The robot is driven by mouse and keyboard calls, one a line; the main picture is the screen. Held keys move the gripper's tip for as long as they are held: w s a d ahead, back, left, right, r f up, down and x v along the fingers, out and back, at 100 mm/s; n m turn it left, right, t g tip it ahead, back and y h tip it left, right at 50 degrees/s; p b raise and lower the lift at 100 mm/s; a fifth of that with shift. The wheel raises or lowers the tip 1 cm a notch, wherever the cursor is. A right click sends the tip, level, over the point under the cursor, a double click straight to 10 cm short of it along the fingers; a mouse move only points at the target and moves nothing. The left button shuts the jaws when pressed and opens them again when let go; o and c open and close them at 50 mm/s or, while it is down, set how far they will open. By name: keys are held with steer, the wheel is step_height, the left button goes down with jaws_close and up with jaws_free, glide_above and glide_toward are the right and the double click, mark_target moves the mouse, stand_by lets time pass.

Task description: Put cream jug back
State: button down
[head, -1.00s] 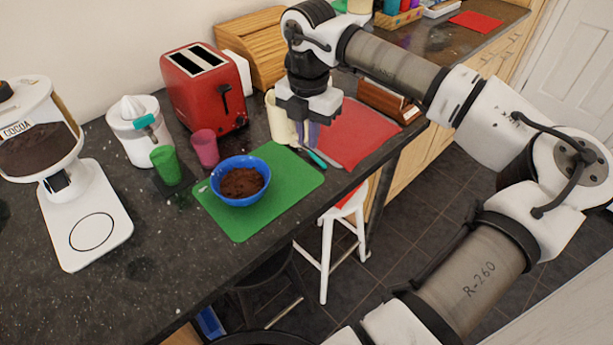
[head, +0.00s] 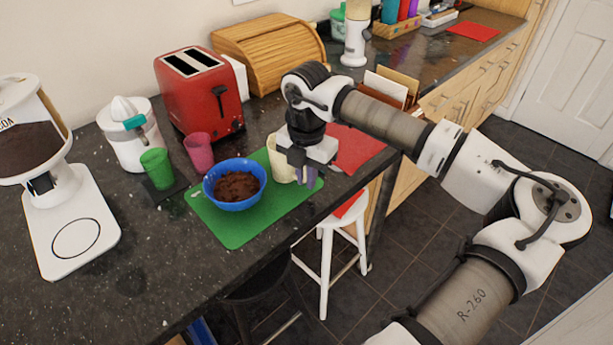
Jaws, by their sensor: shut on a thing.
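The cream jug (head: 279,161) is a pale cream vessel at the right part of the green mat (head: 232,231), just right of the blue bowl. My gripper (head: 301,177) is at the jug's right side and shut on it. The gripper hides the jug's right side and the part gripped. I cannot tell whether the jug's base touches the mat or is a little above it.
A blue bowl (head: 234,199) of brown powder stands on the mat. Pink (head: 199,152) and green (head: 157,169) cups, a juicer (head: 130,140), a red toaster (head: 200,95) and a cocoa dispenser (head: 70,215) stand around. A red mat (head: 357,150) lies right.

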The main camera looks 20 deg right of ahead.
steer(key=shift+f, duration=0.15)
steer(key=c, duration=1.5)
jaws_free()
step_height(320, 180, up, 12)
steer(key=shift+r+b, duration=0.2)
steer(key=shift+b, duration=0.95)
